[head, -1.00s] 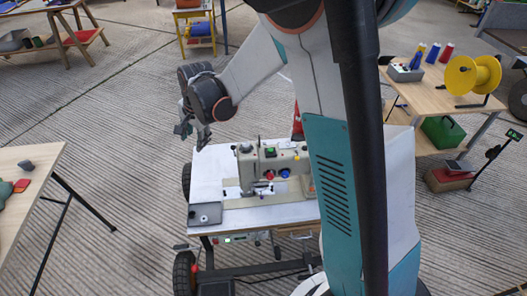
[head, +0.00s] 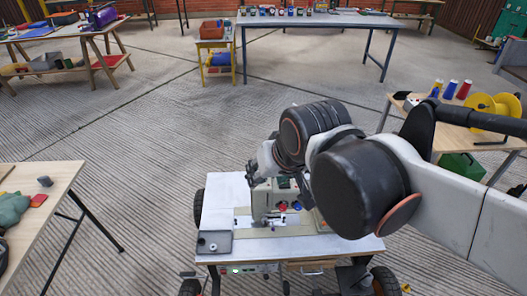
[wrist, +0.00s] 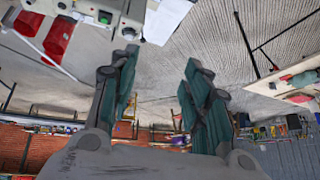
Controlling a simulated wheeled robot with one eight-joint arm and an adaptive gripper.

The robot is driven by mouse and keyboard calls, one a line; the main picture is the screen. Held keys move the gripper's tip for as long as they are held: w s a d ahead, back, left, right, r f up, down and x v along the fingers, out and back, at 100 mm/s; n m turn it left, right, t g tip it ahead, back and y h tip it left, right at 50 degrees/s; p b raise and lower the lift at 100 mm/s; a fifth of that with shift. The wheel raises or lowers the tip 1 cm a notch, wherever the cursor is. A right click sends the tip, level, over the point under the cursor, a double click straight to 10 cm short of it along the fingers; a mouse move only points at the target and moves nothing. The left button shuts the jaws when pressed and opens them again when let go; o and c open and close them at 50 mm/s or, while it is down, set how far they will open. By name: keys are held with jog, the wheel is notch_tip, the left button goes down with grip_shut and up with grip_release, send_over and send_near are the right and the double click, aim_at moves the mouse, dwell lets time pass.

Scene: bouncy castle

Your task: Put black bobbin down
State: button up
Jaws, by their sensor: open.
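My gripper (wrist: 160,65) is open in the wrist view, with nothing between its two dark green fingers. In the head view it is largely hidden behind my own arm, close to the sewing machine (head: 262,200). The machine stands on a small wheeled table (head: 340,246). A grey tray (head: 222,236) lies at the table's front left corner. A tiny round object (head: 213,247) sits in the tray; I cannot tell whether it is the black bobbin. I see no bobbin clearly in either view.
A wooden table (head: 50,175) stands at the left. At the right, a bench (head: 428,110) holds thread spools and a big yellow reel (head: 492,107). A long table (head: 310,19) and a yellow stool (head: 214,44) stand at the back. Concrete floor lies open between them.

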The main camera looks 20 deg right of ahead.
jog(key=shift+s+d+f+n+t, duration=0.15)
jog(key=shift+s+n, duration=0.1)
jog(key=shift+s, duration=0.35)
jog(key=shift+s+d+f+n+t, duration=0.15)
jog(key=shift+s+n, duration=0.15)
jog(key=shift+s, duration=0.35)
jog(key=shift+s+d+f+n, duration=0.15)
jog(key=shift+s+n, duration=0.1)
jog(key=shift+s, duration=0.35)
